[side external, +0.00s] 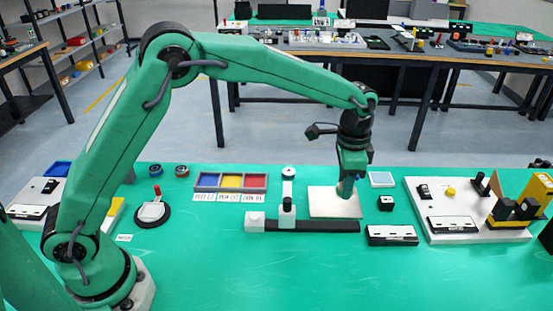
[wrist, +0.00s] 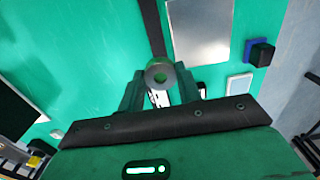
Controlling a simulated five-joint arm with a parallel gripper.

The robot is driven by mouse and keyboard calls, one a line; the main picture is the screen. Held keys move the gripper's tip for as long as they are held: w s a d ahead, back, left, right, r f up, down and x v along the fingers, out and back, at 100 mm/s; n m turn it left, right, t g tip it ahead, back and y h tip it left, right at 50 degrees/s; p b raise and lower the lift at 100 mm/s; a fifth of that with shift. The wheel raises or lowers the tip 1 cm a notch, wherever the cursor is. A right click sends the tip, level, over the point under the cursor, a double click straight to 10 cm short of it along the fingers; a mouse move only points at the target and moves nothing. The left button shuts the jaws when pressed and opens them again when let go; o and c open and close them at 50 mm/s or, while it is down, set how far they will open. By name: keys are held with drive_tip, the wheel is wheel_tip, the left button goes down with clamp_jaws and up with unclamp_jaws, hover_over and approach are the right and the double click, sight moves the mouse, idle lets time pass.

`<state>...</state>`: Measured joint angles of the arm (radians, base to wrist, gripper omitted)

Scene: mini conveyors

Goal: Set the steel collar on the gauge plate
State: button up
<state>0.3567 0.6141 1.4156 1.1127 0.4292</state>
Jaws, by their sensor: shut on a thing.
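My gripper (wrist: 160,88) is shut on the steel collar (wrist: 151,76), a small grey ring with a round hole, held between the two fingertips in the wrist view. In the side view my gripper (side external: 347,194) points down over or close to a flat pale plate (side external: 322,204), which looks like the gauge plate. The plate also shows in the wrist view (wrist: 202,30), above and to the right of the collar. The collar cannot be made out in the side view. I cannot tell the exact height of the gripper above the plate.
A black rail (side external: 325,226) with a white block (side external: 255,219) runs along the plate's front. A small black block (side external: 386,203) and a small pale tile (side external: 381,179) stand to the right. A tray of coloured bins (side external: 231,191) is left. The green front table area is clear.

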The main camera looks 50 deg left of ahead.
drive_tip(key=shift+s+d, duration=1.05)
drive_tip(key=shift+d, duration=0.15)
hover_over(334, 201)
wheel_tip(334, 201, down, 7)
drive_tip(key=shift+a+r, duration=0.1)
drive_tip(key=shift+r, duration=0.05)
drive_tip(key=shift+f, duration=2)
drive_tip(key=shift+f, duration=0.1)
drive_tip(key=o, duration=1)
wheel_tip(334, 201, up, 12)
drive_tip(key=shift+r, duration=0.1)
